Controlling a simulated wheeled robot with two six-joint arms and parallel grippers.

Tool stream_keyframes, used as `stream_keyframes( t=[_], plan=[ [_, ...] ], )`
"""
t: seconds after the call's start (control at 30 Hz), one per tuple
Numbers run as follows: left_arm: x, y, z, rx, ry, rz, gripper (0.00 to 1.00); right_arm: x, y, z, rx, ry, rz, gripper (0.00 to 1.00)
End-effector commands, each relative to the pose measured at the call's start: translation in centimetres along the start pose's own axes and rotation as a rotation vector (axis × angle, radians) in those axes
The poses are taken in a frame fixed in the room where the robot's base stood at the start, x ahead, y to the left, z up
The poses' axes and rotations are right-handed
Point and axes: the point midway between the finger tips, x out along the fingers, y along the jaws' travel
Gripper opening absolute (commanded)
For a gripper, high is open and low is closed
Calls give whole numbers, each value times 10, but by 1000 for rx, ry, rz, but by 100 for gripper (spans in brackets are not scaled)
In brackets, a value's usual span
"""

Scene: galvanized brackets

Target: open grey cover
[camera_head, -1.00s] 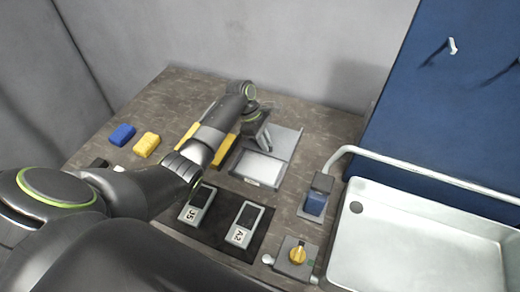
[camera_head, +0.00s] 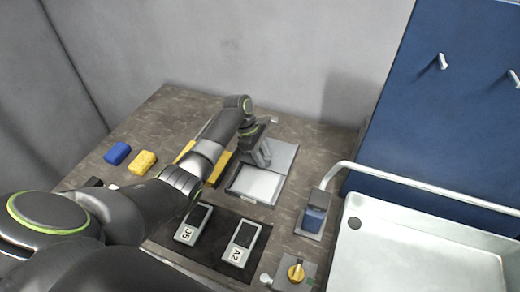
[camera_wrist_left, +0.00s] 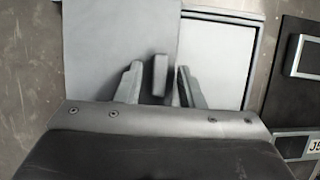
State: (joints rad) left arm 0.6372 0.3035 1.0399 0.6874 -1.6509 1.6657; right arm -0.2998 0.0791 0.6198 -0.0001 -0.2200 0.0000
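The grey cover (camera_head: 283,153) is a flat plate at the back of a shallow grey box on the bench. The front of the box shows a bare pale interior (camera_head: 257,184), so the cover stands open. In the left wrist view the cover (camera_wrist_left: 116,48) lies beside the pale interior (camera_wrist_left: 216,60). A small upright grey handle (camera_wrist_left: 158,74) stands on the cover. My left gripper (camera_head: 262,158) is over the cover. In the wrist view its two fingers (camera_wrist_left: 157,88) are apart, one each side of the handle, with visible gaps. My right gripper is not in view.
A blue block (camera_head: 117,153) and a yellow block (camera_head: 142,162) lie left. Two labelled devices (camera_head: 242,244) sit on a dark mat in front. A blue-topped switch (camera_head: 314,219), a yellow knob (camera_head: 296,272) and a pale sink (camera_head: 420,255) are right.

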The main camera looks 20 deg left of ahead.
Motion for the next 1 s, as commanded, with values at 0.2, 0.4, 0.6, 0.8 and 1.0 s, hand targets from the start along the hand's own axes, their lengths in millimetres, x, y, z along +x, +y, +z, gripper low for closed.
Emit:
stream_keyframes(
  t=[0.2, 0.4, 0.6, 0.8, 1.0],
  plan=[
    [-25, 1, -1, 2, 2, 4, 35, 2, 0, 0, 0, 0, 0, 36],
    [-73, 2, -2, 3, 3, 7, 35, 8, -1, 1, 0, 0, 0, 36],
    [-121, 1, -1, 2, 4, 6, 35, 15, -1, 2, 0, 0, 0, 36],
    [-157, 1, -1, 1, 2, 3, 35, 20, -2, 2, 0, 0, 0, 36],
    [-172, 0, 0, 0, 1, 1, 35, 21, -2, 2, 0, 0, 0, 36]
  ],
)
